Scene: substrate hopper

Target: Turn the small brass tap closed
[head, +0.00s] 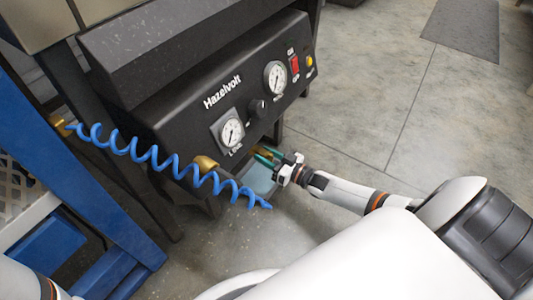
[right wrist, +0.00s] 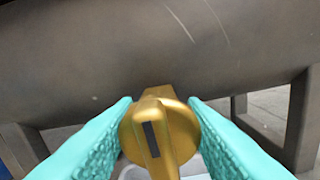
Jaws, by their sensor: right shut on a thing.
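The small brass tap (right wrist: 160,135) fills the lower middle of the right wrist view, with a round body and a raised handle bar carrying a dark mark. My right gripper (right wrist: 160,122) has its teal fingers on either side of the tap, shut on it. In the head view my right gripper (head: 266,155) reaches the lower front of the black Hazelvolt machine (head: 185,125), and its fingers mostly hide the tap there. My left gripper is out of view.
A coiled blue hose (head: 155,158) hangs across the machine's left front, near a larger brass fitting (head: 205,166). A pale container (head: 259,180) is below the tap. A blue frame (head: 70,165) stands at left. Gauges (head: 275,77) and a red switch (head: 295,64) sit on the panel. Open floor lies right.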

